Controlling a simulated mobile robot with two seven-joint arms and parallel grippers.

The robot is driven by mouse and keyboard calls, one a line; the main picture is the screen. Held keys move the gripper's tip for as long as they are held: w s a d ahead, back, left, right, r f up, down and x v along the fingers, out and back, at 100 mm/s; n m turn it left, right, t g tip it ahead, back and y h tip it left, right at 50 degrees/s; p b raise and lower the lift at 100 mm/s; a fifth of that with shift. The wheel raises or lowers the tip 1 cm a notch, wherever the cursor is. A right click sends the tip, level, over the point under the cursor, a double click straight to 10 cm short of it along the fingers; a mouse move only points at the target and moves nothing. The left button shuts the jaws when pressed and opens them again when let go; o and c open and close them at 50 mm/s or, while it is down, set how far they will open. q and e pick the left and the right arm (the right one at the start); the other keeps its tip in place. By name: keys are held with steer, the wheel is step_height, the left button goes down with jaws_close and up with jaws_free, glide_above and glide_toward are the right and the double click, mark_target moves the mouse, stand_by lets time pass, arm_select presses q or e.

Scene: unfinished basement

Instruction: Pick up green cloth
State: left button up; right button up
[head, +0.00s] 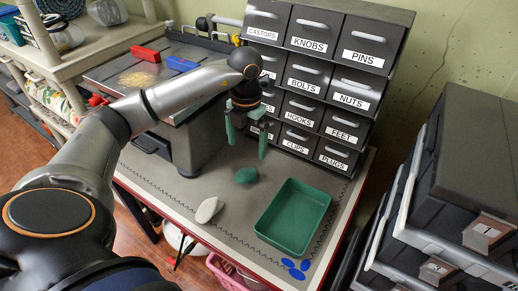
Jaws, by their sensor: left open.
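A small crumpled dark green cloth (246,175) lies on the grey worktop (175,186), in front of the labelled drawer cabinet. My left gripper (246,146) points down above and slightly behind the cloth in the picture. Its two green-tipped fingers are spread apart with nothing between them. The gripper does not appear to touch the cloth. My right gripper is not in view.
An empty green tray (293,216) lies right of the cloth, and a pale grey-white lump (208,209) lies left of it. The drawer cabinet (318,75) stands behind. A metal machine table (130,76) stands at left, dark drawers (450,215) at right.

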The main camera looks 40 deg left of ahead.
arm_select(q)
glide_above(246, 173)
steer(key=f, duration=0.6)
steer(key=shift+d+f, duration=0.3)
steer(key=shift+f, duration=0.1)
steer(key=f, duration=0.5)
steer(key=shift+a+f, duration=0.3)
